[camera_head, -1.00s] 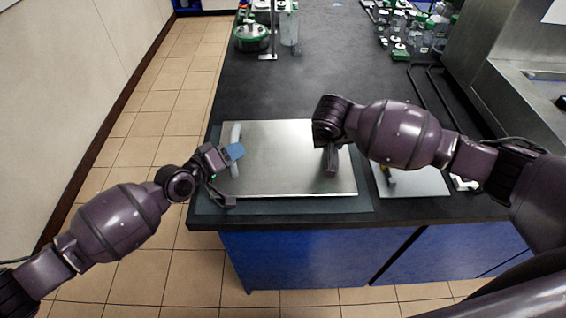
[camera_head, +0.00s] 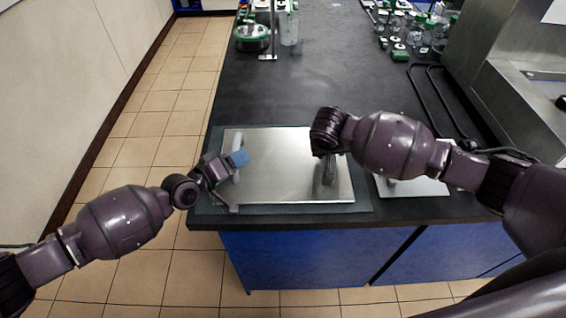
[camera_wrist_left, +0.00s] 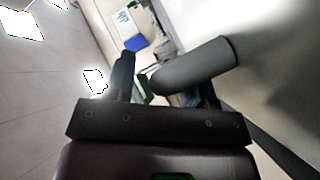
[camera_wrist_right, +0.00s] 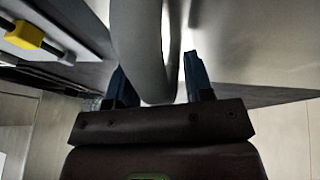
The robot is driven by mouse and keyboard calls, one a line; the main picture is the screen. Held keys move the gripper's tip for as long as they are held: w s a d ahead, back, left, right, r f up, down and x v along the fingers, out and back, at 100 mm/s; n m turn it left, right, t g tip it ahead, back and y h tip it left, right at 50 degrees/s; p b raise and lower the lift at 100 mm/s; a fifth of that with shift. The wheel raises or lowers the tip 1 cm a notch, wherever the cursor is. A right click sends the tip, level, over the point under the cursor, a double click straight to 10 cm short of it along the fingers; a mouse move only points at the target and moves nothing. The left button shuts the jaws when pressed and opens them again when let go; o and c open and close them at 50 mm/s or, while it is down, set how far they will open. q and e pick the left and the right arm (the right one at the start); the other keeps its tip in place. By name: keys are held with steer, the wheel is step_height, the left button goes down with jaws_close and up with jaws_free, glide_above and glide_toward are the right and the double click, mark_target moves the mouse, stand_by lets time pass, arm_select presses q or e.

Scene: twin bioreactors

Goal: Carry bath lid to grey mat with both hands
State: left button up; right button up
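The bath lid (camera_head: 290,165) is a flat, shiny metal plate with a handle near each end. It lies level over the grey mat (camera_head: 362,198), whose edges show around it. I cannot tell whether the lid touches the mat. My left gripper (camera_head: 238,159) is at the left handle (camera_head: 237,143); this handle passes between its fingers in the left wrist view (camera_wrist_left: 190,66). My right gripper (camera_head: 329,172) is at the right handle, mostly hidden in the head view. In the right wrist view the right handle (camera_wrist_right: 140,40) runs between the blue fingers, filling the gap.
A light panel (camera_head: 415,183) lies right of the mat, beneath my right arm; a yellow part (camera_wrist_right: 25,34) shows in the right wrist view. Green-capped glassware (camera_head: 252,38) stands at the bench's far end. The black bench top (camera_head: 290,95) behind the lid is clear.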

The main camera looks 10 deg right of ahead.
arm_select(q)
steer(key=shift+a, duration=0.15)
stand_by(0.3)
steer(key=shift+s+a, duration=0.1)
steer(key=shift+a, duration=0.1)
arm_select(e)
steer(key=shift+d, duration=0.1)
arm_select(q)
steer(key=v, duration=1.1)
steer(key=shift+s, duration=0.15)
steer(key=shift+a, duration=0.1)
arm_select(e)
steer(key=v, duration=1.2)
